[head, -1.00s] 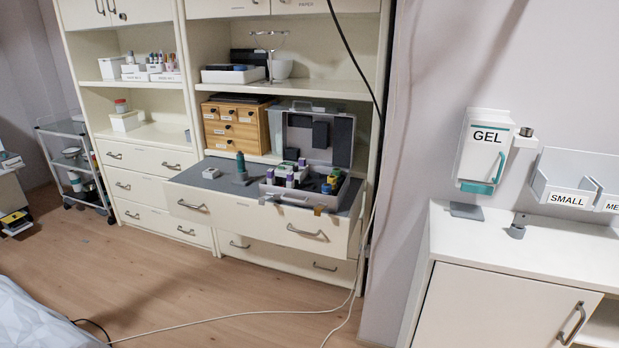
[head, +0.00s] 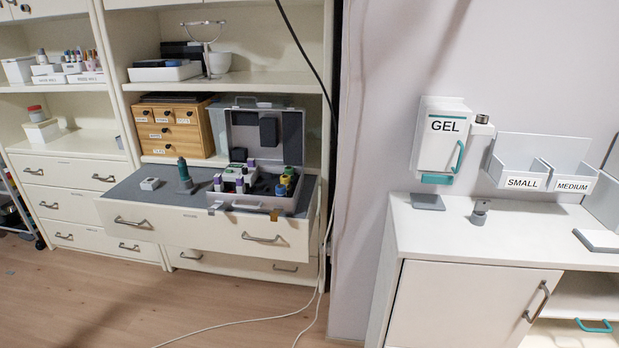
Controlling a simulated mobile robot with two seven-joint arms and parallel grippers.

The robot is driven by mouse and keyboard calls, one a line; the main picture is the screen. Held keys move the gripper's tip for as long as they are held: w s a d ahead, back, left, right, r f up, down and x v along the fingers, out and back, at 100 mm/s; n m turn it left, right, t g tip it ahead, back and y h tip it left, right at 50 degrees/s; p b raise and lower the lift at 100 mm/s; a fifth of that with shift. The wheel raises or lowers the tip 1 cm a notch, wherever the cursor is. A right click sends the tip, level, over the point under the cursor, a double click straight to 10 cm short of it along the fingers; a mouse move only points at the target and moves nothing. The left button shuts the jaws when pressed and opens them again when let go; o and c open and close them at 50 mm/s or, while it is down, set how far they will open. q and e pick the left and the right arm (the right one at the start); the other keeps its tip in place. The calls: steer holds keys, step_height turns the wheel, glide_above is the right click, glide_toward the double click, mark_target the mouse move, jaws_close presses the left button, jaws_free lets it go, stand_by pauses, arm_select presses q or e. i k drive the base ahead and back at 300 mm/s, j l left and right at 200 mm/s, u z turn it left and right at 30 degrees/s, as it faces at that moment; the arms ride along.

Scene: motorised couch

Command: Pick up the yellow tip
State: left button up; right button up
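An open grey case (head: 236,205) with its lid (head: 290,143) raised sits on the pulled-out drawer's grey top. Several small coloured pieces stand in it. A small yellow piece (head: 287,180) shows near the right end of the case, close to a green piece and a blue one. It is too small here to tell its exact shape. Neither of my grippers is in view.
A teal upright tool (head: 184,176) and a small white block (head: 150,184) stand left of the case on the drawer (head: 170,225). A wooden drawer box (head: 180,128) stands behind. A white cable (head: 240,322) lies on the floor. A white counter (head: 470,240) is at the right.

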mark_target(285, 179)
steer(key=i+j+z, duration=0.25)
steer(key=j, duration=0.3)
steer(key=i+j+z, duration=0.1)
steer(key=i+j, duration=0.15)
steer(key=j, duration=0.2)
steer(key=i+j, duration=0.15)
steer(key=j, duration=0.25)
steer(key=i+j+z, duration=0.1)
steer(key=j, duration=0.25)
steer(key=i+j, duration=0.15)
steer(key=j, duration=0.2)
steer(key=i+j, duration=0.15)
steer(key=j, duration=0.25)
steer(key=z, duration=0.05)
